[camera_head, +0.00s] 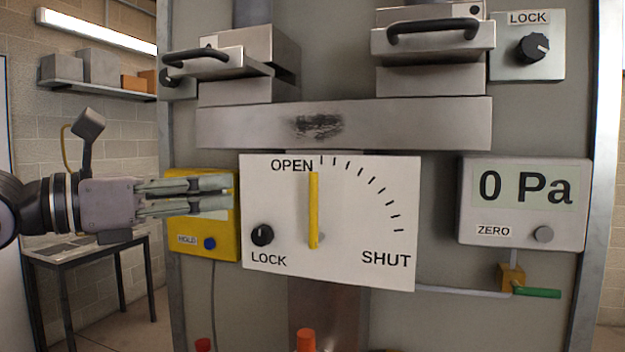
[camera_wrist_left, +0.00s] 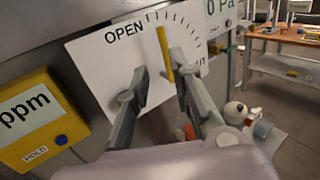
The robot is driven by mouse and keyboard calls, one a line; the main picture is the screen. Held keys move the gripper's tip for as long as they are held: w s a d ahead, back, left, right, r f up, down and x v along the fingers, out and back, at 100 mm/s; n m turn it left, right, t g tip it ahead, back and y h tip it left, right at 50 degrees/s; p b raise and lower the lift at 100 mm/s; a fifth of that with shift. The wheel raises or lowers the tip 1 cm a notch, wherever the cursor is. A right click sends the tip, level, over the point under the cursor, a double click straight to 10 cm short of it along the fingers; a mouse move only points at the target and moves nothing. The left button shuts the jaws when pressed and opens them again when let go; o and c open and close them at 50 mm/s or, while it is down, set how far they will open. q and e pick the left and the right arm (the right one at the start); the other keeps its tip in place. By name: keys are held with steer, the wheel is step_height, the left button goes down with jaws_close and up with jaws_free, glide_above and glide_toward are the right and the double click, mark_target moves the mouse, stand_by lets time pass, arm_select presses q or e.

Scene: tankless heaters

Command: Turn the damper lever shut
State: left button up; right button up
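The yellow damper lever (camera_head: 313,208) stands upright on a white plate (camera_head: 360,260) marked OPEN and SHUT, its top end beside the word OPEN. My left gripper (camera_head: 233,197) comes in from the left in the head view, level with the lever and apart from it, in front of the plate's left edge. In the left wrist view the two fingers of my left gripper (camera_wrist_left: 159,62) are spread with nothing held. The lever (camera_wrist_left: 165,52) shows beyond them, close to the right finger in the picture, which covers part of the plate. My right gripper is not in view.
A black LOCK knob (camera_head: 262,235) sits on the plate, left of the lever. A yellow meter (camera_head: 190,247) is behind my left gripper. A gauge (camera_head: 525,240) reading 0 Pa is at the right. Metal boxes with black handles (camera_head: 433,29) are above.

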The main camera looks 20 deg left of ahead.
mark_target(310, 182)
arm_select(q)
steer(key=p+x, duration=0.7)
steer(key=x, duration=1)
steer(key=shift+d+f, duration=0.1)
steer(key=shift+d, duration=0.05)
steer(key=shift+s, duration=0.1)
jaws_close()
